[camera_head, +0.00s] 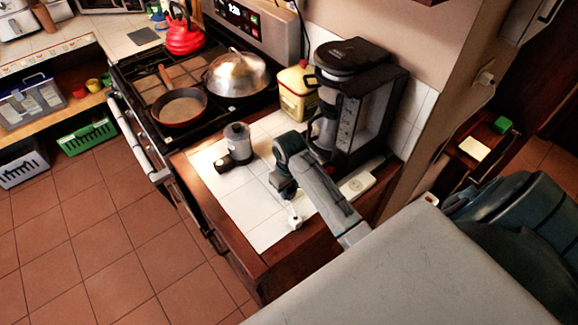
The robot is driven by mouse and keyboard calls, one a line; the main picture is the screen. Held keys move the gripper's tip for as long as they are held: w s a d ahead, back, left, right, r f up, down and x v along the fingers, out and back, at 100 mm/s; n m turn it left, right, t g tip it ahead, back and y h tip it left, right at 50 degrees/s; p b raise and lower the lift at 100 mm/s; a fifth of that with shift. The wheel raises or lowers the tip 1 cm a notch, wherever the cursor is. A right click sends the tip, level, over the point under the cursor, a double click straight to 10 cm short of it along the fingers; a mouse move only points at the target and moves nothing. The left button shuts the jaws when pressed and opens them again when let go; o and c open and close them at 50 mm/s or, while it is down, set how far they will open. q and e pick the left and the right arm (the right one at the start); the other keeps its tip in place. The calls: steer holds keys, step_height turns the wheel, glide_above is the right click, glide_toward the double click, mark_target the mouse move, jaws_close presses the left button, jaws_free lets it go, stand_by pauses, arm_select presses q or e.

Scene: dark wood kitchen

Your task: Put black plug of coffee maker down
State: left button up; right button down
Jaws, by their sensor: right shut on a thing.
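The black coffee maker (362,100) stands upright at the back right of the white tiled counter (236,203). My right arm reaches over the counter from the lower right. My left gripper is not in view.
A white power strip (357,185) lies right of my right arm. A small jar-shaped appliance (238,143) stands to the left, near the stove with a red pan (181,107) and a domed lid (236,73). A yellow canister (298,92) stands behind. Tiles left of my gripper are clear.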

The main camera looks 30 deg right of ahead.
steer(key=shift+f, duration=0.3)
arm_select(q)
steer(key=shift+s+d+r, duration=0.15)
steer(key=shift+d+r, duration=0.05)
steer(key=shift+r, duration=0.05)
arm_select(e)
steer(key=shift+f, duration=0.2)
steer(key=shift+f, duration=0.6)
steer(key=c, duration=1.1)
jaws_free()
steer(key=shift+c, duration=0.2)
